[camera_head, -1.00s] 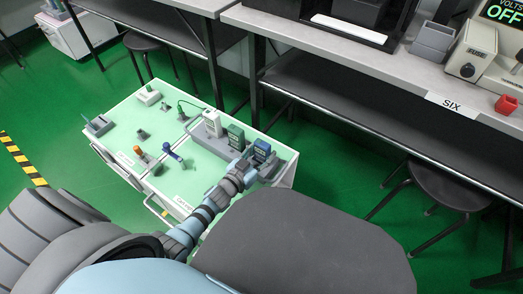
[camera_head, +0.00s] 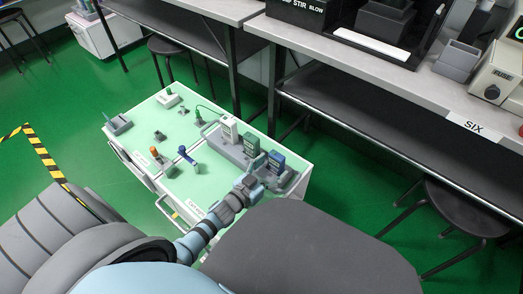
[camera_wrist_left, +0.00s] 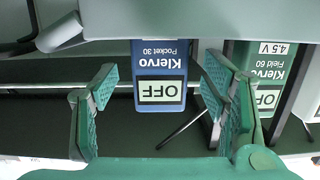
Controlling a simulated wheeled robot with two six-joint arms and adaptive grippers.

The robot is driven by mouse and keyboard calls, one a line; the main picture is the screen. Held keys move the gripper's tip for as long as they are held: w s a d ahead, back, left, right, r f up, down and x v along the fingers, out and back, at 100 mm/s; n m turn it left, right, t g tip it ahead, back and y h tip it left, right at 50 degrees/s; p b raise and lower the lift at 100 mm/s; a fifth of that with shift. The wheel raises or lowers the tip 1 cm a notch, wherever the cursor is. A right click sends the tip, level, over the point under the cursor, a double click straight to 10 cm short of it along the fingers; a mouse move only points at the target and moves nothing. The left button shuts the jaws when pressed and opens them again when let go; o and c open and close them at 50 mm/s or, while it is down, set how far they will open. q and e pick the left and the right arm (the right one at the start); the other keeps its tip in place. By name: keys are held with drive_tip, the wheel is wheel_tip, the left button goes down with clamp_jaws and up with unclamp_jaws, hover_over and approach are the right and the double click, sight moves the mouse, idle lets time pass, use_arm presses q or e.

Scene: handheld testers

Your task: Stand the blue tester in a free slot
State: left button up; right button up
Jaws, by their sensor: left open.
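The blue tester (camera_head: 276,159) stands upright at the right end of the grey rack (camera_head: 233,152) on the bench top. In the left wrist view the blue tester (camera_wrist_left: 160,72) appears upside down, with "Klervo Pocket 30" and a screen reading OFF. My left gripper (camera_head: 257,184) is close in front of it, open. In the wrist view its green-padded fingers (camera_wrist_left: 160,108) frame the tester on both sides, with gaps. A green tester (camera_head: 252,144) and a white tester (camera_head: 229,129) stand farther left in the rack. My right gripper is not in view.
A blue-handled tool (camera_head: 187,155) and an orange-topped item (camera_head: 155,152) are on the pale green bench top (camera_head: 185,122). A cable loops behind the white tester. A black stool (camera_head: 462,208) and a long workbench (camera_head: 345,75) are beyond.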

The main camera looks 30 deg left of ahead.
use_arm(q)
drive_tip(key=v, duration=0.9)
